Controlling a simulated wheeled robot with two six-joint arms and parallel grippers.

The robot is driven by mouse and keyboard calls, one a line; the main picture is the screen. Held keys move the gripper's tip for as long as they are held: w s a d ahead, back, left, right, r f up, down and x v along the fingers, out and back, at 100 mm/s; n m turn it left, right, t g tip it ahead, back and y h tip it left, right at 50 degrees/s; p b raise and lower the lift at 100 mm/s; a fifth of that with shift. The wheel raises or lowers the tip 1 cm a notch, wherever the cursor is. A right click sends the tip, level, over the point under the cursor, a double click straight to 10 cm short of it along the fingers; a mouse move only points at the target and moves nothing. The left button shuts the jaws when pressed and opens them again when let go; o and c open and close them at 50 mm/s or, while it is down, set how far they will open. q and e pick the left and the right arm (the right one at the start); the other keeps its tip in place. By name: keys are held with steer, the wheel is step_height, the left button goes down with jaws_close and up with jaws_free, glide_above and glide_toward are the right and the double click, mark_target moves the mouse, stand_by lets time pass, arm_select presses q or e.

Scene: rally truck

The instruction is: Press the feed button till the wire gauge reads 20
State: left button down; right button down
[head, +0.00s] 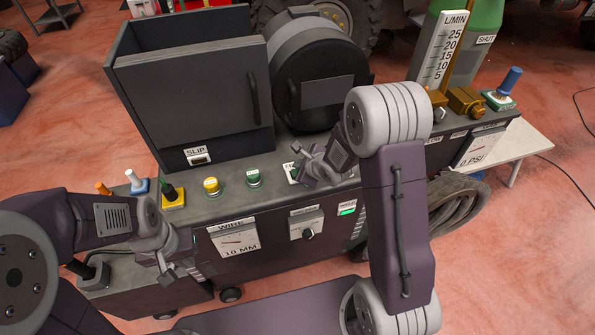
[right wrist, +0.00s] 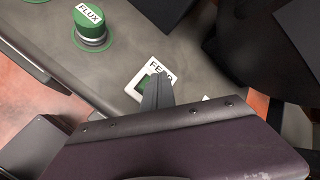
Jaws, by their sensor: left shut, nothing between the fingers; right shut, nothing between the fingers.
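The wire gauge (head: 234,241) is a white dial on the welder's front, marked WIRE above and 10 MM below, with a thin needle. My left gripper (head: 168,281) is shut and empty in front of the machine's left end.
A green FLUX button (right wrist: 91,28) stands near the feed button. Yellow (head: 211,186) and green (head: 253,178) buttons and several small levers line the ledge further left. A black drum (head: 325,85) and a dark box (head: 200,100) rise behind. A flow tube (head: 448,50) stands at right.

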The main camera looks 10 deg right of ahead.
steer(key=shift+f, duration=0.4)
steer(key=shift+f, duration=0.45)
stand_by(2.1)
steer(key=shift+r, duration=0.1)
stand_by(0.7)
steer(key=shift+r+p, duration=0.75)
steer(key=shift+p, duration=0.2)
step_height(320, 180, up, 5)
steer(key=p, duration=0.5)
steer(key=shift+r+p, duration=0.15)
steer(key=shift+p, duration=0.25)
